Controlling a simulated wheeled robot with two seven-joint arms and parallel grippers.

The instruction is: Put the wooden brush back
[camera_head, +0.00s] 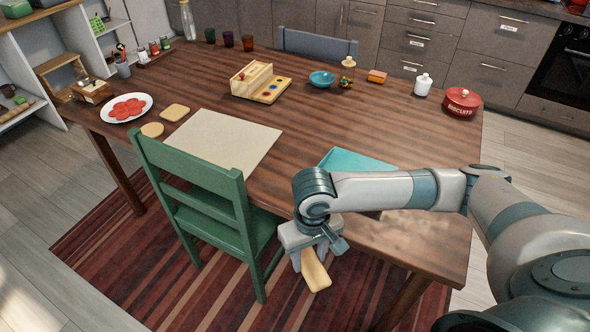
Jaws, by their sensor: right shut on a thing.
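My right gripper (311,252) hangs beyond the front edge of the wooden table, over the striped rug. It is shut on a pale yellow wooden piece (315,272), which looks like the wooden brush. The piece hangs tilted below the fingers, and its upper end is hidden by the gripper. Whether it has bristles cannot be seen. My left gripper is not in view.
A green chair (207,187) stands left of my right gripper, at the table (300,120). A beige mat (226,140), a teal cloth (350,160), a plate (127,107) and a red biscuit tin (462,101) lie on it. White shelves (22,60) stand at far left.

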